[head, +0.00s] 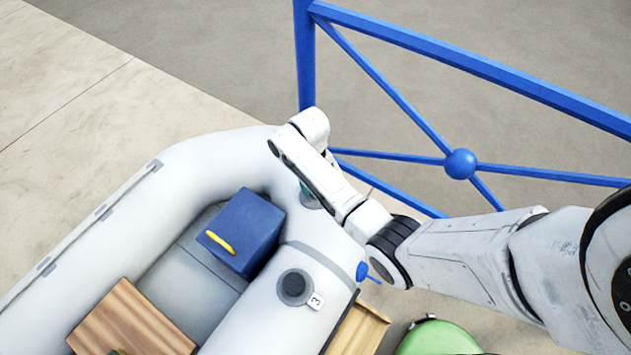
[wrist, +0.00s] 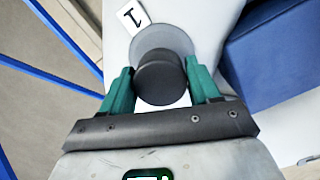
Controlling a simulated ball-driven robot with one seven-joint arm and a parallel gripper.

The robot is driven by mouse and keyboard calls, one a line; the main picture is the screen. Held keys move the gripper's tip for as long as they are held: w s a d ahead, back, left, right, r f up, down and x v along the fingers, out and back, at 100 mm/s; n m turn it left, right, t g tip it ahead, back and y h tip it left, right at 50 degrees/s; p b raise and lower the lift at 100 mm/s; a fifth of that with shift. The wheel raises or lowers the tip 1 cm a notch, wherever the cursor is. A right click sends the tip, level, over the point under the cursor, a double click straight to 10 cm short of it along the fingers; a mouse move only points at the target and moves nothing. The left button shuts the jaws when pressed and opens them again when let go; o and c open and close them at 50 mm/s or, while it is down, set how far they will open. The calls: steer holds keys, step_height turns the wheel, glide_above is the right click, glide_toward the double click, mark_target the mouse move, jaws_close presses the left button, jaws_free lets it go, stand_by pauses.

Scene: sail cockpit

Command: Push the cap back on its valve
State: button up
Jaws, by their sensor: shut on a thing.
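In the wrist view, a dark grey round cap (wrist: 160,80) sits between the green fingers of my gripper (wrist: 162,74), which is shut on it. Behind the cap is a pale grey round valve base (wrist: 163,37) on the white tube of the boat, beside a tag marked 1 (wrist: 132,16). The cap overlaps the lower part of this base; I cannot tell whether they touch. In the head view, only a bit of green finger of my gripper (head: 306,190) shows beneath the wrist, over the tube; cap and valve there are hidden.
The inflatable boat (head: 215,157) holds a blue box (head: 248,225) with a yellow handle and a wooden seat (head: 130,320). Another dark-capped valve (head: 295,287) has a tag marked 3 (head: 316,301). A blue railing (head: 450,52) stands behind my arm. A green object (head: 438,338) lies at the bottom.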

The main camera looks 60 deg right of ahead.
steer(key=shift+f+b, duration=0.55)
steer(key=shift+f, duration=0.35)
steer(key=shift+f, duration=0.55)
stand_by(1.5)
steer(key=o, duration=0.8)
steer(key=shift+c, duration=0.2)
steer(key=r+p, duration=0.3)
steer(key=r, duration=0.1)
steer(key=r+p, duration=0.2)
steer(key=shift+w+d+p, duration=0.1)
steer(key=shift+w+p, duration=0.2)
steer(key=shift+w+d+r, duration=0.1)
steer(key=shift+w+r, duration=0.05)
steer(key=shift+r, duration=1.1)
steer(key=shift+w+r, duration=0.15)
steer(key=shift+r, duration=1.05)
